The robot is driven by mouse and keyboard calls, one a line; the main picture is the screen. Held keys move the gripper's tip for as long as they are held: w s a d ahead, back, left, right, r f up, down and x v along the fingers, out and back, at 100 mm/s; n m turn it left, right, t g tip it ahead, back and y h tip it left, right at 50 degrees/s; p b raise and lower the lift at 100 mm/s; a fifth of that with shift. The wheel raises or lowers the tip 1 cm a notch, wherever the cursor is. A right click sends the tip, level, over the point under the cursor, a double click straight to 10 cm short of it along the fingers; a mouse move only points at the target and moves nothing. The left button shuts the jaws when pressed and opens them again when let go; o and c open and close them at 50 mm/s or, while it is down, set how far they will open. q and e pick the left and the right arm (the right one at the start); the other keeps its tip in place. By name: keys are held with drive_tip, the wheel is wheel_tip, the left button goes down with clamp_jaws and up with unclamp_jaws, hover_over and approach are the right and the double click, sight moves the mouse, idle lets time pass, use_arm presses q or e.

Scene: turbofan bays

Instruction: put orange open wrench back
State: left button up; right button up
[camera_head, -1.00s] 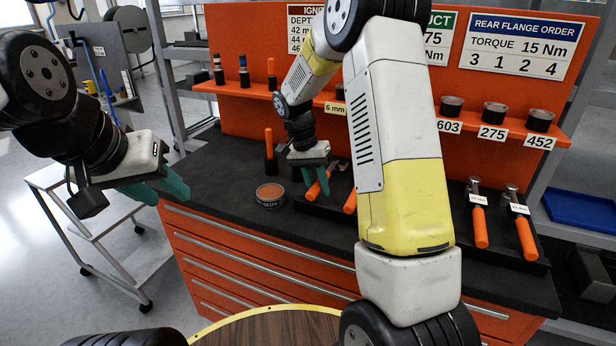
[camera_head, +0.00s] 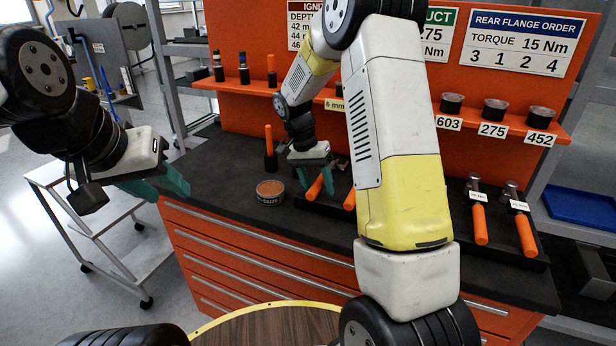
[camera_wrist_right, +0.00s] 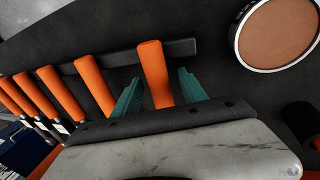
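My right gripper (camera_head: 315,182) is low over the left end of the tool tray, pointing down. In the right wrist view its teal fingers (camera_wrist_right: 162,95) stand apart on either side of an orange handle (camera_wrist_right: 154,72), with a visible gap at both sides. This leftmost handle also shows in the head view (camera_head: 314,188); its tool head is hidden, so I cannot tell whether it is the open wrench. My left gripper (camera_head: 160,186) is open and empty, left of the bench and well away from the tray.
More orange-handled tools (camera_head: 480,222) lie in the black tray (camera_head: 450,238). A round tin (camera_head: 270,192) sits left of the tray, and an orange handle (camera_head: 269,138) stands upright behind it. The orange shelf (camera_head: 390,108) runs along the back.

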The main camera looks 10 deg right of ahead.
drive_tip(key=v, duration=0.6)
drive_tip(key=shift+a+r, duration=0.1)
drive_tip(key=shift+r, duration=0.2)
drive_tip(key=s+r+n+t+y, duration=0.3)
drive_tip(key=s+r+n, duration=0.1)
drive_tip(key=s+r, duration=0.8)
drive_tip(key=s+r+n+t+y, duration=0.1)
drive_tip(key=s+n+t+y, duration=0.1)
drive_tip(key=s, duration=1)
drive_tip(key=shift+r+n+t, duration=0.35)
drive_tip(key=shift+n+t, duration=0.25)
drive_tip(key=shift+t, duration=0.6)
